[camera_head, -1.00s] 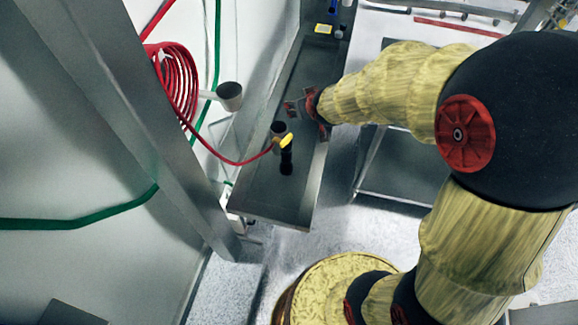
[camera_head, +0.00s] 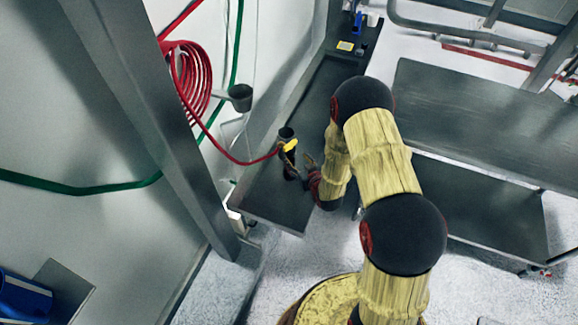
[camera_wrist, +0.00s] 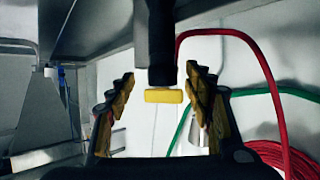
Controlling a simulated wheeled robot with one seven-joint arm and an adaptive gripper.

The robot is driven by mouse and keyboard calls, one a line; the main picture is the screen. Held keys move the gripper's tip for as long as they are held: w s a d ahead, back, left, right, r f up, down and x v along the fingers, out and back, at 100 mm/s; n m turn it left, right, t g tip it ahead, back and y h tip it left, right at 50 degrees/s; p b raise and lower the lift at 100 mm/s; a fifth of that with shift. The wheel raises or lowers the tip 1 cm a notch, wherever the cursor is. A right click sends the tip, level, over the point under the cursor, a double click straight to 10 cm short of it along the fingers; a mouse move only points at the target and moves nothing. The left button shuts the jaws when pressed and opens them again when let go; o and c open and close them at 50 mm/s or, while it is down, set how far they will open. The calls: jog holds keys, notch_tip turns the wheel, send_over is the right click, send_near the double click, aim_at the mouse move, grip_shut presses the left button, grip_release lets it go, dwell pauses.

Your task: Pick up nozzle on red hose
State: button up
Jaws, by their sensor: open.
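The nozzle is dark with a yellow part (camera_head: 289,146), at the end of a red hose (camera_head: 233,157). In the wrist view the nozzle's black body (camera_wrist: 161,40) and yellow part (camera_wrist: 164,96) show between the two open fingers of my gripper (camera_wrist: 159,76). Gaps show on both sides, and I see no contact.
The red hose coil (camera_head: 190,80) hangs on the wall at left, near a metal cup (camera_head: 240,97). A metal post (camera_head: 150,120) stands in front of it. The long metal bench (camera_head: 262,208) holds small items at its far end. A metal table (camera_head: 480,120) stands at right.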

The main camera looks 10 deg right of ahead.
aim_at(292, 159)
notch_tip(292, 159, down, 2)
jog(key=shift+s+a, duration=0.1)
jog(key=shift+a, duration=0.05)
jog(key=shift+a+f, duration=0.1)
jog(key=shift+f, duration=0.05)
jog(key=b+x, duration=0.1)
jog(key=x, duration=0.6)
jog(key=shift+w+f+b, duration=0.15)
jog(key=shift+w+b, duration=0.15)
jog(key=shift+w, duration=0.1)
jog(key=c, duration=0.4)
grip_shut()
dwell(0.3)
